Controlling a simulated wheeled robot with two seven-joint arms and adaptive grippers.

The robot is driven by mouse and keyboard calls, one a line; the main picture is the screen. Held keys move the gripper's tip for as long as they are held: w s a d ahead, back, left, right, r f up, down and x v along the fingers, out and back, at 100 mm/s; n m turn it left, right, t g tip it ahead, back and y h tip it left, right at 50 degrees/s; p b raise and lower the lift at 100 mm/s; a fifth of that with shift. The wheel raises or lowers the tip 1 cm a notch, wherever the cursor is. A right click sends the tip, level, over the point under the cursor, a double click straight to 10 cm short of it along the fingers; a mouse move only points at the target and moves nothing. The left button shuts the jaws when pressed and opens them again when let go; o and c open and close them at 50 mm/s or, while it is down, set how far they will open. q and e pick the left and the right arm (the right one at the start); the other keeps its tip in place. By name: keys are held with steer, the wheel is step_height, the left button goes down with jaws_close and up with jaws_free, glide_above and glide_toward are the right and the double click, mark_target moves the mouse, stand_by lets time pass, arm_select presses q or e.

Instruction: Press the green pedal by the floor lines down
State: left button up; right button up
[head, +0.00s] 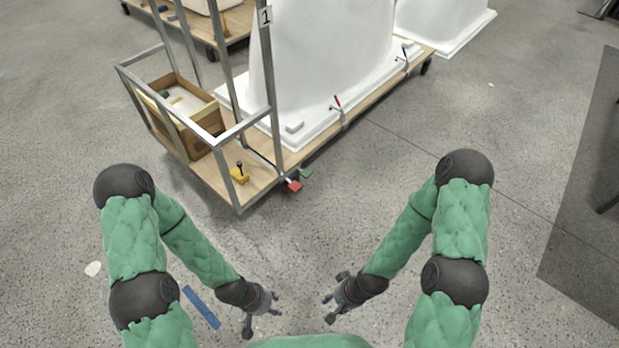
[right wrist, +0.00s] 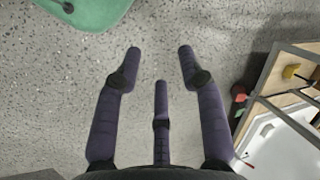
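A small green pedal (head: 305,173) sticks out low at the near edge of the wooden cart (head: 245,192), beside a red pedal (head: 293,185). In the right wrist view the red pedal (right wrist: 238,88) shows at the cart's edge, with a green patch beside it that is too small to read clearly. My left gripper (head: 264,314) is over bare floor in front of the cart, its fingers spread and empty. My right gripper (head: 333,299) is also over bare floor, to its right. The right wrist view shows its three fingers (right wrist: 160,85) apart with nothing between them. Both are well apart from the pedals.
The cart carries a white tub shell (head: 325,60), a metal frame, a wooden box (head: 185,110) and a yellow block with a black knob (head: 239,176). Blue tape (head: 201,307) lies on the floor at left. A dark mat (head: 590,200) lies at right. Floor between is clear.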

steer(key=c, duration=0.6)
steer(key=shift+r+p, duration=0.3)
jaws_close()
step_height(320, 180, up, 7)
steer(key=p, duration=0.7)
steer(key=shift+r, duration=0.2)
steer(key=shift+a, duration=0.1)
